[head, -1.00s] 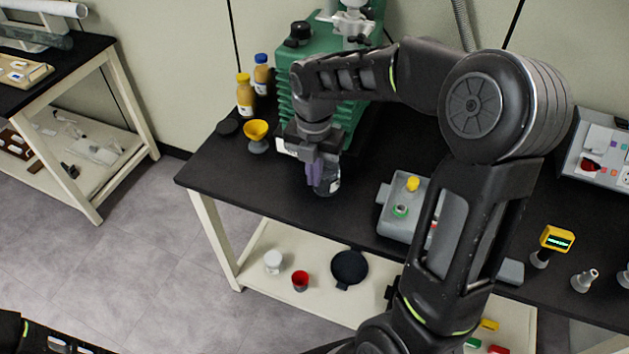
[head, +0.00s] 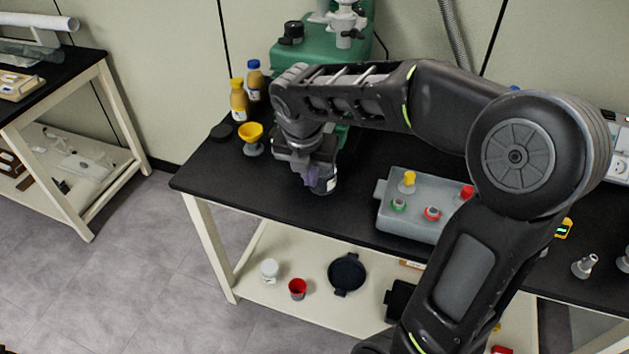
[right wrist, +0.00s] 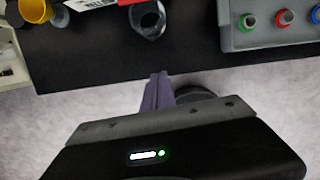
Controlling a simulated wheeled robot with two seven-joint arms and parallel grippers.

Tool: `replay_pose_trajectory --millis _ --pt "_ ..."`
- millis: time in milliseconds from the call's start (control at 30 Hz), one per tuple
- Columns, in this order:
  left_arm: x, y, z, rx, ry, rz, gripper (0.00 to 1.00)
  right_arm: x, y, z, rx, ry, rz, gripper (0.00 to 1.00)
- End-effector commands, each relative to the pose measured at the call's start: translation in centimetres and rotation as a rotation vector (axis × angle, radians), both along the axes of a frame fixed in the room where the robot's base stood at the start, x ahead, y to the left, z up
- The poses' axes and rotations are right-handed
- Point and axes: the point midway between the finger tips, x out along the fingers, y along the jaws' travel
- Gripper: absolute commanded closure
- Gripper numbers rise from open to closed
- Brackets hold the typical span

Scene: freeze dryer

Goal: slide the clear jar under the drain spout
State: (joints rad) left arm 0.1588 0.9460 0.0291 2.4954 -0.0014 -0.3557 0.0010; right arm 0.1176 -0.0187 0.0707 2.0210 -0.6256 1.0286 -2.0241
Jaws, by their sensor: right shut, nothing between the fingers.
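The clear jar (head: 328,181) stands on the black bench top in front of the green freeze dryer (head: 290,58). It is partly hidden behind my right gripper (head: 312,184) in the head view. In the right wrist view, the jar (right wrist: 148,20) shows its round open mouth near the top. The purple fingers of my right gripper (right wrist: 159,77) are shut with nothing between them, on the near side of the jar. I cannot make out the drain spout; my arm covers the dryer's lower front. My left gripper is not in view.
A yellow funnel cup (head: 251,134) and two bottles (head: 239,100) stand left of the dryer. A grey control box (head: 405,223) with coloured knobs sits right of the jar. Bare bench top (head: 225,175) lies to the left front. A lower shelf (head: 262,300) holds small cups.

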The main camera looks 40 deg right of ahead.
Motion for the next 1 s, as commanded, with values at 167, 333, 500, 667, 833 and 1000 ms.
replay_pose_trajectory --millis 167,333,500,667,833,1000 --pt "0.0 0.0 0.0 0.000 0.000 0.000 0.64 0.1 -0.4 -1.9 0.001 0.007 -0.002 1.00" --pt "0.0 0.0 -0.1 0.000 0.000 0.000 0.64 0.5 -0.9 -4.7 0.001 0.008 -0.002 1.00" --pt "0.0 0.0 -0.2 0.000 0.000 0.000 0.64 1.1 -1.6 -8.2 0.002 0.008 -0.001 1.00" --pt "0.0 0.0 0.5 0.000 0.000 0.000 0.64 2.3 -3.0 -9.2 0.002 0.002 -0.005 1.00" --pt "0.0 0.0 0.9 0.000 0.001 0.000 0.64 3.6 -4.5 -9.3 0.001 0.002 -0.002 1.00" --pt "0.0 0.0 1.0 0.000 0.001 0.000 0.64 3.9 -5.0 -9.4 0.000 0.003 -0.001 1.00"
